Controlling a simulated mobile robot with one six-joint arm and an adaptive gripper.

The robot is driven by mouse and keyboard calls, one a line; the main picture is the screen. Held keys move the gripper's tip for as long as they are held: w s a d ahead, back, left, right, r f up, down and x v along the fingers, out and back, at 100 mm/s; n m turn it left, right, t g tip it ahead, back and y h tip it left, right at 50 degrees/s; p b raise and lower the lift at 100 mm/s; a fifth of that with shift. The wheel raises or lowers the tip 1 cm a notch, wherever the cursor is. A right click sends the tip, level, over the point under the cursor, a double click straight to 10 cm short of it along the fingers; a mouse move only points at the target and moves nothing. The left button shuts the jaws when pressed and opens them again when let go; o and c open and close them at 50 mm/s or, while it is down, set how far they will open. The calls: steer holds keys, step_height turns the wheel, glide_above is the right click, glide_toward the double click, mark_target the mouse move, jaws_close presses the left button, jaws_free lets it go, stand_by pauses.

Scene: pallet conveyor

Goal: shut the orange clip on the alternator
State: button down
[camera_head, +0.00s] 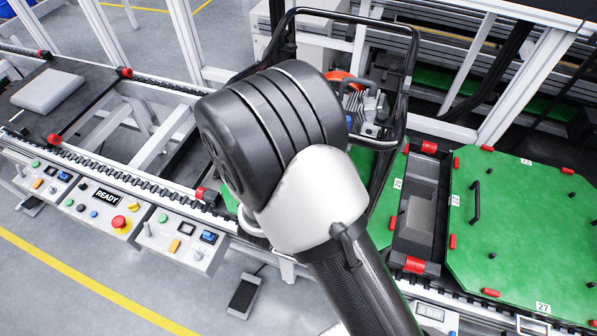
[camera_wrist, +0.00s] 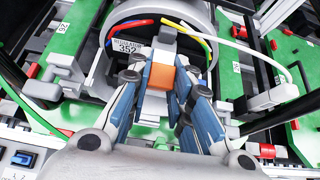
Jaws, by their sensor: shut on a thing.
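The alternator (camera_wrist: 205,18) shows in the wrist view as a round grey metal housing with a dark front, a label and red, blue and yellow wires. The exact contact and whether the clip is fully down are hard to tell. In the head view my wrist hides the gripper and clip; grey metal parts (camera_head: 372,108) show beyond it.
A green pallet (camera_head: 520,235) lies at the right on the conveyor. A black tube frame (camera_head: 412,62) arches close behind my wrist. Control boxes with buttons and a READY display (camera_head: 107,198) line the front edge. A grey pad (camera_head: 48,91) lies far left.

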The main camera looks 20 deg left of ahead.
steer(key=shift+w+r+g+p, duration=0.2)
steer(key=shift+w+g+p, duration=0.05)
steer(key=shift+g+p, duration=0.45)
steer(key=shift+w+r+g+p, duration=0.15)
steer(key=shift+w+g+p, duration=0.1)
steer(key=shift+g+p, duration=0.4)
steer(key=shift+f, duration=0.1)
steer(key=c, duration=1.4)
jaws_free()
steer(key=shift+c, duration=0.2)
steer(key=v, duration=1.2)
steer(key=shift+d, duration=0.1)
